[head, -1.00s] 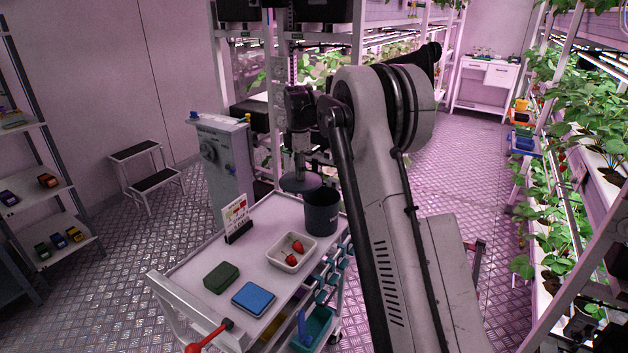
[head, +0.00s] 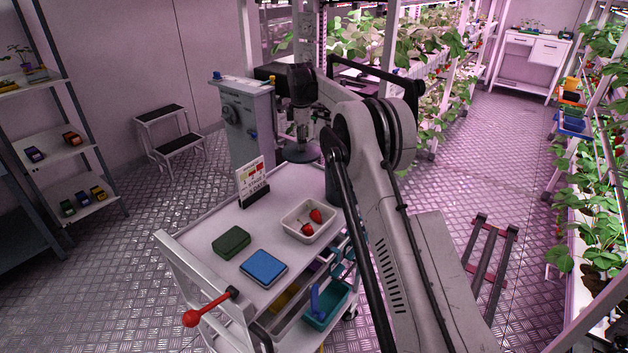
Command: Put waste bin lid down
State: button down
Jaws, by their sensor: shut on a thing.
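The waste bin lid (head: 297,153) is a dark grey disc, held roughly level at the far end of the cart. My gripper (head: 302,133) points down above it and is shut on its top; the fingertips are small and hard to make out. The dark waste bin (head: 331,186) stands on the cart's far right corner, mostly hidden behind my arm. The lid is up and to the left of the bin in the picture, apart from it. I cannot tell whether the lid is over the cart's far edge or beyond it.
The white cart (head: 208,225) carries a sign (head: 252,180), a tray (head: 297,232) with strawberries, a green box (head: 231,240) and a blue box (head: 263,267). A grey cabinet (head: 245,130) stands behind it. The cart top between sign and tray is clear.

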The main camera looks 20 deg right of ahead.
aim_at(301, 177)
jog(key=shift+w+a+f, duration=0.1)
jog(key=shift+w+f, duration=0.6)
jog(key=shift+f, duration=0.15)
notch_tip(301, 177, down, 10)
jog(key=shift+r+b, duration=0.1)
jog(key=shift+b, duration=0.2)
jog(key=shift+f, duration=0.2)
jog(key=c, duration=2.1)
grip_release()
jog(key=o, duration=0.4)
jog(key=shift+o, duration=0.2)
